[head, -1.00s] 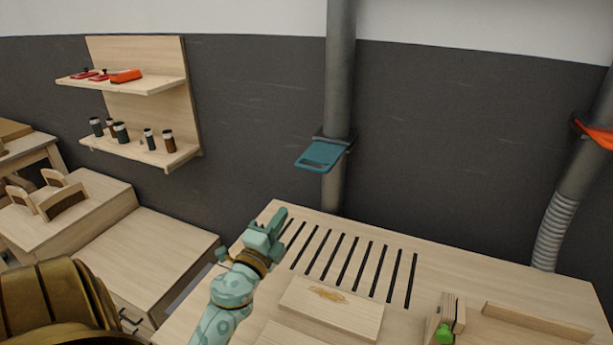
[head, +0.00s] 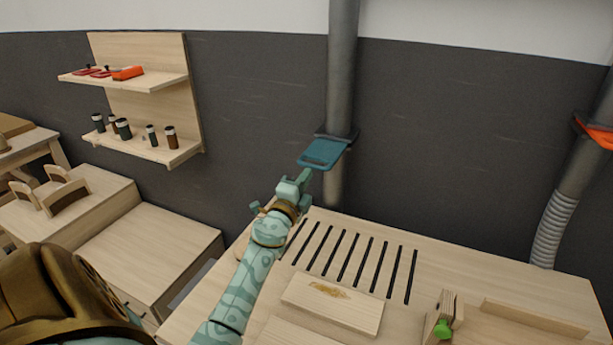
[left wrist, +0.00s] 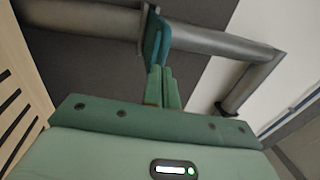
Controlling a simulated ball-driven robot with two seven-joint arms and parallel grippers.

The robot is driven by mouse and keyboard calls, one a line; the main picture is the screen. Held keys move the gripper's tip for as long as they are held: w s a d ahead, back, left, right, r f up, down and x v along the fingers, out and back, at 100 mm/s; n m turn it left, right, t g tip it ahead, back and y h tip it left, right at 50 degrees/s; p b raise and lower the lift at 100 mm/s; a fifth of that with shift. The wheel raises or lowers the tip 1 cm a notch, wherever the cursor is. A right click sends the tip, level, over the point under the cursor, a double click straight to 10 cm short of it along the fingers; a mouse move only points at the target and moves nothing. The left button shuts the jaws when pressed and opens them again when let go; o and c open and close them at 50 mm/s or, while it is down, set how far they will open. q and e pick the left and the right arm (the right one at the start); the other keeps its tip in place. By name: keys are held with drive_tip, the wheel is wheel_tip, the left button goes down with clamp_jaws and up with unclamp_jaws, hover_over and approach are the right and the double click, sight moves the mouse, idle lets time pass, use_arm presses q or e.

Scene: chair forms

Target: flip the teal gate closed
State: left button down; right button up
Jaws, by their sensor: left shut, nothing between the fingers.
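The teal gate (head: 324,153) is a flat plate with a slot, sticking out from the grey vertical duct (head: 342,75) above the back of the slotted bench. In the left wrist view the teal gate (left wrist: 158,40) shows edge-on just beyond my fingertips. My left gripper (head: 306,176) is shut and empty, its tips just below the gate's near edge. In the left wrist view the shut fingers (left wrist: 163,72) point at the gate; I cannot tell whether they touch it. My right gripper is not in view.
The slotted wooden bench (head: 465,268) lies below, with a flat board (head: 332,304) and a wooden block with a green knob (head: 443,329) on it. An orange gate (head: 596,132) is on another duct at right. A wall shelf (head: 150,152) holds small jars at left.

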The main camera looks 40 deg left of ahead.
sight(318, 156)
use_arm(q)
drive_tip(key=shift+w+a, duration=0.15)
drive_tip(key=shift+w, duration=0.35)
drive_tip(key=shift+r, duration=0.1)
drive_tip(key=w+b, duration=0.1)
drive_tip(key=w, duration=0.1)
drive_tip(key=w+a+b, duration=0.1)
drive_tip(key=w, duration=0.2)
drive_tip(key=w+a+b, duration=0.1)
drive_tip(key=w, duration=0.1)
drive_tip(key=shift+w+a+f, duration=0.15)
drive_tip(key=shift+w+f, duration=0.05)
drive_tip(key=shift+f, duration=0.05)
drive_tip(key=shift+w+a+r+b, duration=0.1)
drive_tip(key=shift+w+a+b, duration=0.05)
drive_tip(key=shift+w+b, duration=0.2)
drive_tip(key=shift+s+r, duration=0.15)
drive_tip(key=shift+r, duration=0.2)
